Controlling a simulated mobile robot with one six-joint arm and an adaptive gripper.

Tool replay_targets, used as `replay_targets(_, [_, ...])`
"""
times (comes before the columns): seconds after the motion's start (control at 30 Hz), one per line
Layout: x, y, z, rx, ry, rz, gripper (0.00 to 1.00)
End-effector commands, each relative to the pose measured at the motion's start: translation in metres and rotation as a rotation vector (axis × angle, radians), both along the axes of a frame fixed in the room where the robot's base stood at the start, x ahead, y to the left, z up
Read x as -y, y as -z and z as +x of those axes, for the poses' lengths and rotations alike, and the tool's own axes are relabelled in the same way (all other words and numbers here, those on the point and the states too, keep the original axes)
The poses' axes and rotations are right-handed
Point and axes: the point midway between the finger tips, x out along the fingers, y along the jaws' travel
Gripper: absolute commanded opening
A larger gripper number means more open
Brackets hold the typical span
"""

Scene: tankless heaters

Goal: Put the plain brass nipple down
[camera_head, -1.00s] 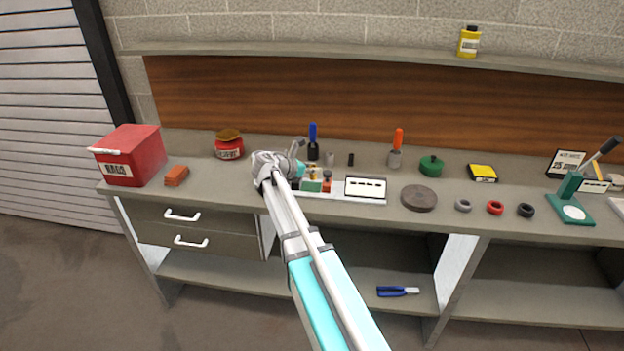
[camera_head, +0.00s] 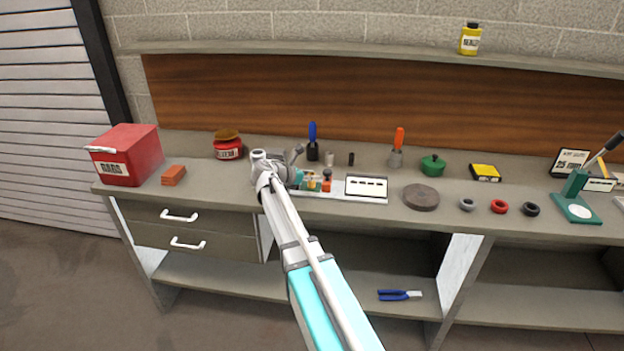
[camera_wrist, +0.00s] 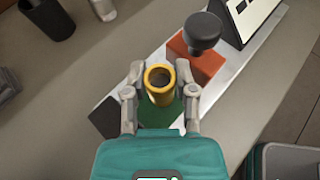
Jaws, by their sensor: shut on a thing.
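The plain brass nipple (camera_wrist: 160,84) is a short yellow tube, seen from its open end in the wrist view. My gripper (camera_wrist: 161,86) is shut on it, one finger on each side. The nipple is above a green block or pad on a pale metal plate (camera_wrist: 222,92); whether it touches the green surface I cannot tell.
Beside the nipple on the plate is an orange-red block with a dark round knob (camera_wrist: 201,31). A white label card (camera_head: 366,186) stands on the plate. Dark and grey cylinders (camera_head: 329,158) stand behind. A red jar (camera_head: 228,150) and orange block (camera_head: 173,175) are to the left.

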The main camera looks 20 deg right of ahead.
Motion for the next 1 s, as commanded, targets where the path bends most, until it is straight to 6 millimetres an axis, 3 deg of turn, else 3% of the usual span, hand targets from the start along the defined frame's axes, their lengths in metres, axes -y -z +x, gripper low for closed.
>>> replay_targets(0.37, [-0.0003, 0.0031, 0.0001, 0.0, 0.0, 0.0, 0.0])
replay_targets(0.4, [-0.0004, 0.0032, 0.0001, 0.0, 0.0, 0.0, 0.38])
replay_targets(0.6, [-0.0004, 0.0024, 0.0001, 0.0, 0.0, 0.0, 0.7])
replay_targets(1.0, [-0.0004, 0.0016, 0.0001, 0.0, -0.001, 0.0, 0.7])
